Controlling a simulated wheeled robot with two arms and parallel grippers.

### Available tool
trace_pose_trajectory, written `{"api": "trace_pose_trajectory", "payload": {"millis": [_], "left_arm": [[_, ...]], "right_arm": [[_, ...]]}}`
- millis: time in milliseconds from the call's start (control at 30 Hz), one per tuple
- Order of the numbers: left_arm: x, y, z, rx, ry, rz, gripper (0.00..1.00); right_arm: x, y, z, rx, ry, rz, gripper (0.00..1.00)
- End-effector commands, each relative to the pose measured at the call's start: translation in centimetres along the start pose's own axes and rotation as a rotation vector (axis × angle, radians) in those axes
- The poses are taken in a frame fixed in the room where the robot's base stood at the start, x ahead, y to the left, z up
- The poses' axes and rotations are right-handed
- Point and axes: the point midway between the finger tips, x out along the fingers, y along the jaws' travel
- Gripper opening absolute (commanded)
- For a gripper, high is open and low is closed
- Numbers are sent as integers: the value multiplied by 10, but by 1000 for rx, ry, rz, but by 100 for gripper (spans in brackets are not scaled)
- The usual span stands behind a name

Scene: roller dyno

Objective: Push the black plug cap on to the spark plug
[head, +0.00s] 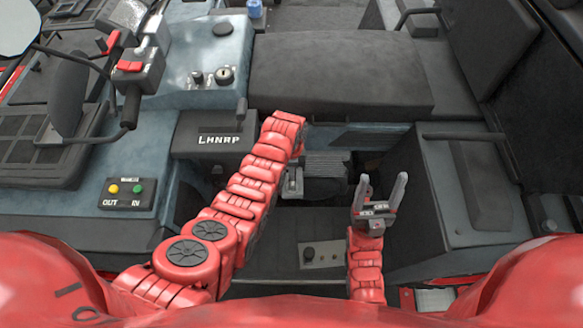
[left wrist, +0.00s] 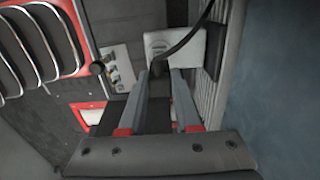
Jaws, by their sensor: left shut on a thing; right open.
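In the left wrist view my left gripper (left wrist: 158,72) is shut on the small black plug cap (left wrist: 157,67), held between its fingertips. A black cable (left wrist: 189,38) runs from the cap up to the right. I cannot make out the spark plug in either view. In the head view my left arm reaches to the middle, below the black seat, and its fingers cannot be clearly told there. My right gripper (head: 381,192) is open and empty, with its fingers pointing up, at the lower right.
A finned dark block (head: 325,168) sits in the recess right of my left arm. A grey panel with a knob (head: 320,254) lies below it. The black seat (head: 338,74) overhangs the recess. A button box (head: 127,194) stands at left. The left wrist view shows a pale plate (left wrist: 177,48) behind the cap.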

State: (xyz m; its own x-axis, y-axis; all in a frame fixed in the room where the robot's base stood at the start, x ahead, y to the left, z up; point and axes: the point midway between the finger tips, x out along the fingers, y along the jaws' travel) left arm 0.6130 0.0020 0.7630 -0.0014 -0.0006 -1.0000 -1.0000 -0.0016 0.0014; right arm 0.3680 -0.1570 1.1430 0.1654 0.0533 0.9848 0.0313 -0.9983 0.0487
Motion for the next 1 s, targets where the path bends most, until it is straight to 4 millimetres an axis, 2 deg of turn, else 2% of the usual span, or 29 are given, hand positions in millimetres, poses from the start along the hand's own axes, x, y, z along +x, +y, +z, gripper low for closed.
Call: {"api": "trace_pose_trajectory", "payload": {"millis": [533,1000], "left_arm": [[13,0,0,0,0,0,0],[14,0,0,0,0,0,0]], "right_arm": [[-11,0,2,0,0,0,68],[-11,-1,2,0,0,0,68]]}}
